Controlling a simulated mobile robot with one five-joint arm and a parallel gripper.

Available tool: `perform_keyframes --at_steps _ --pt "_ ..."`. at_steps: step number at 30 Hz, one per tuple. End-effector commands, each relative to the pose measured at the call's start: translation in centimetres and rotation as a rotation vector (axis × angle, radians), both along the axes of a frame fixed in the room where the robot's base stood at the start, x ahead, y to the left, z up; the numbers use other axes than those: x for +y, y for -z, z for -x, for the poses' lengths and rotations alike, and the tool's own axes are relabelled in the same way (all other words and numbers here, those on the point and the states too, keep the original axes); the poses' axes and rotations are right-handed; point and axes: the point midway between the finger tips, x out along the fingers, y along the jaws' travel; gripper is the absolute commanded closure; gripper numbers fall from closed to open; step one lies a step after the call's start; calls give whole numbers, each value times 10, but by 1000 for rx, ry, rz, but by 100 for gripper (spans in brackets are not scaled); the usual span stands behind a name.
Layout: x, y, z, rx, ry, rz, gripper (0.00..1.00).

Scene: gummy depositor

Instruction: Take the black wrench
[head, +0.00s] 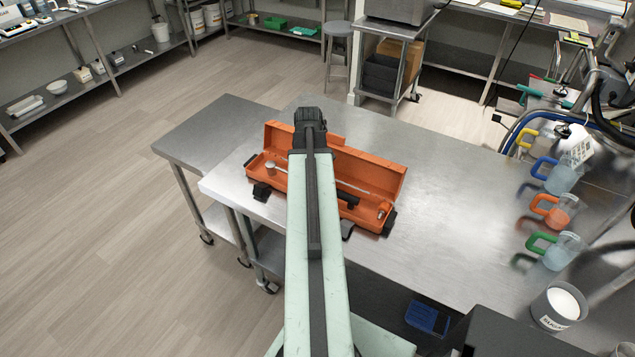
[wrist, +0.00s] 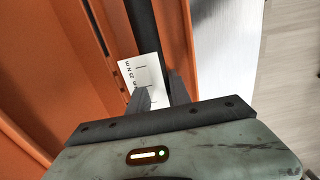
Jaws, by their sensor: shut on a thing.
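An open orange case (head: 372,172) lies on the steel table, and its orange walls (wrist: 55,50) fill the left of the wrist view. The black wrench (wrist: 148,30) shows as a long dark bar running down between my fingertips. My gripper (wrist: 162,90) is shut on this bar, beside a white marked label (wrist: 143,80). In the head view my arm covers the middle of the case and hides my gripper. A black handle-like piece (head: 348,199) and a thin silver rod (head: 352,187) show to the right of my arm.
The steel table (head: 450,210) is clear to the right of the case. Jugs with blue (head: 545,168), orange (head: 552,207) and green (head: 553,248) handles stand at its right side, with a white-filled container (head: 560,303) near them. A lower table (head: 205,135) adjoins at left.

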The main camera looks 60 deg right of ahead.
Motion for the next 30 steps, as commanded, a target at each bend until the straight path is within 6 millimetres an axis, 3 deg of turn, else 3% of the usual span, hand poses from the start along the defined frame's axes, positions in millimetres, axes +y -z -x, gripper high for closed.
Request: perform_keyframes --at_steps 23,30 --pt "0 -25 0 0 0 -1 100" --pt "0 -56 0 0 0 0 100"
